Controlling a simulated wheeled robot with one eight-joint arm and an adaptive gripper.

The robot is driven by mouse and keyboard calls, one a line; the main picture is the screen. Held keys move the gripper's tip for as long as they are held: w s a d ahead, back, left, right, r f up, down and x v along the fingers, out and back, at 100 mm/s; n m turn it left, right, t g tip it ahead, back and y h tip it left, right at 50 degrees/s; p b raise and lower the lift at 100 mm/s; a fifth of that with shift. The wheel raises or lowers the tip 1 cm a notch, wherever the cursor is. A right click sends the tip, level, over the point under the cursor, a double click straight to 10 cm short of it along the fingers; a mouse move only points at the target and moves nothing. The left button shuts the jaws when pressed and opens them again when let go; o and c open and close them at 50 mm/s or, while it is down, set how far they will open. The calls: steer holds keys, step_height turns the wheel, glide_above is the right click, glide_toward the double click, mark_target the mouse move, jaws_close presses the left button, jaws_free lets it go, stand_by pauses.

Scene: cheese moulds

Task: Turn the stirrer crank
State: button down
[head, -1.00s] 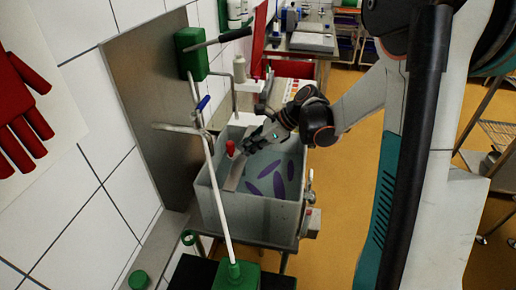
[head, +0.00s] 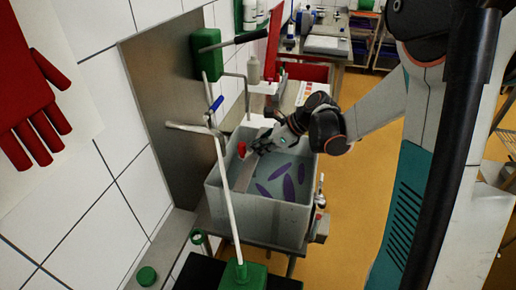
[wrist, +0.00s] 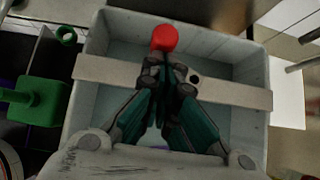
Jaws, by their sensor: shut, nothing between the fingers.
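A red knob (head: 241,148) stands upright by a flat pale bar (head: 245,174) over the tub; I take these for the stirrer crank. In the wrist view the bar (wrist: 110,72) spans the light grey tub (wrist: 86,112), and the red knob (wrist: 164,38) is beyond it. My gripper (wrist: 168,72) is shut and empty, its fingertips over the middle of the bar, just short of the knob. In the head view my gripper (head: 258,146) is right beside the knob, on its right. I cannot tell whether they touch.
The tub (head: 262,213) holds pale liquid with several purple shapes. A white pipe (head: 226,190) rises from a green block (head: 240,274) in front. A green wall box (head: 206,54) carries a dark rod. A tiled wall is at left; orange floor is open at right.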

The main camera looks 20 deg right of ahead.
mark_target(244, 147)
steer(key=shift+a+m, duration=0.2)
steer(key=shift+m, duration=0.1)
steer(key=a+m+t+h, duration=0.1)
steer(key=m+t+h, duration=0.1)
steer(key=m, duration=0.1)
steer(key=shift+w+a, duration=0.25)
steer(key=shift+a, duration=0.1)
steer(key=shift+w+a, duration=0.45)
steer(key=shift+w+a+m+t+h, duration=0.25)
steer(key=shift+a+m+t+h, duration=0.25)
steer(key=shift+m, duration=0.4)
steer(key=shift+w+a, duration=0.25)
steer(key=shift+w, duration=0.4)
steer(key=shift+w+a, duration=0.25)
steer(key=shift+w, duration=0.4)
steer(key=shift+w, duration=0.15)
